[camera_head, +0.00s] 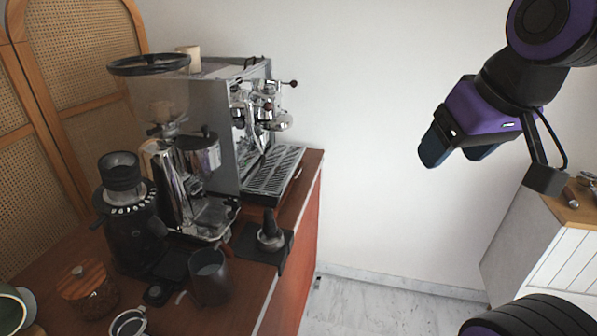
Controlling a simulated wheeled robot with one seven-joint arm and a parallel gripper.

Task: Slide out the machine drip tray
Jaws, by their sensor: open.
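The espresso machine (226,129) is a boxy steel unit at the back right of the wooden counter. Its drip tray (276,172) is a dark slatted grate at the machine's base, facing right, below the group heads. The tray appears to sit in the machine. My gripper (455,155) is in the upper right, held in the air well to the right of the machine and apart from it. Its jaws are open, with nothing seen between them. The gap between the fingers is partly hidden by the viewing angle.
A chrome grinder with a hopper (187,180) stands in front of the machine. A black grinder (130,215), a tamper (270,235) on a dark mat and a dark cup (209,277) crowd the counter. The space between counter and white cabinet (545,255) is free.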

